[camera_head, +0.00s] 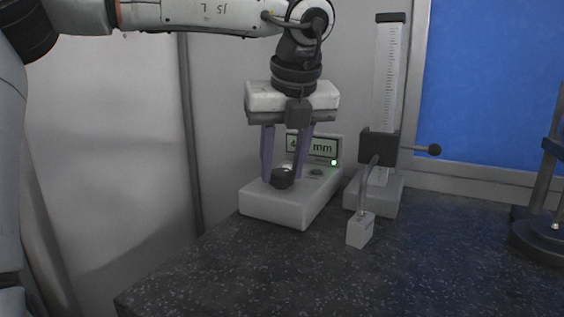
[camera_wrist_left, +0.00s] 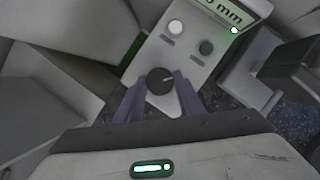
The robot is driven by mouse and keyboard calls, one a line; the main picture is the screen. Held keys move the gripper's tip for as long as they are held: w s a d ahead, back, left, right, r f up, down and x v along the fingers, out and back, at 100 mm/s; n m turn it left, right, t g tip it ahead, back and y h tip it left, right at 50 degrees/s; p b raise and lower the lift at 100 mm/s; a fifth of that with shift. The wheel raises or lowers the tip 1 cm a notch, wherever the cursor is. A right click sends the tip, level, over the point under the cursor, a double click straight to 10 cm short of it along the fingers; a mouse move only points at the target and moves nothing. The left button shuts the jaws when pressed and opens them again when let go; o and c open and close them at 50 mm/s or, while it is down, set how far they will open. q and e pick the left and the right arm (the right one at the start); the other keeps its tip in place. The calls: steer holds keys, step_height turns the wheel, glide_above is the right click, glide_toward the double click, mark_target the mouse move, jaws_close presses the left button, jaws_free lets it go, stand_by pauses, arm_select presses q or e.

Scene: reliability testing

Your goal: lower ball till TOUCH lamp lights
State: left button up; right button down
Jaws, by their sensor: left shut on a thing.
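My left gripper (camera_head: 283,168) points down with its purple fingers shut on the black knob (camera_head: 282,179) of the white control box (camera_head: 272,206). In the left wrist view the knob (camera_wrist_left: 160,81) has a pale pointer line and sits between the fingertips. The box's display (camera_head: 312,147) reads in mm; a finger partly hides its digits. A small green-white light (camera_head: 334,162) glows beside it. The wrist view shows a pale round button or lamp (camera_wrist_left: 176,27) and a dark one (camera_wrist_left: 206,47); I cannot read their labels.
The gauge stand has a white scale column (camera_head: 388,75) and a black slider (camera_head: 379,147), close right of the box. A small pale block (camera_head: 360,229) is in front. Another dark stand (camera_head: 547,235) is far right. The speckled worktop (camera_head: 300,275) is clear in front.

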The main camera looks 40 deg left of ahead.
arm_select(q)
steer(key=shift+n, duration=0.3)
steer(key=o, duration=1.1)
steer(key=shift+c, duration=0.2)
steer(key=shift+r, duration=0.15)
steer(key=p+v, duration=0.2)
steer(key=v, duration=0.8)
steer(key=shift+w+d, duration=0.1)
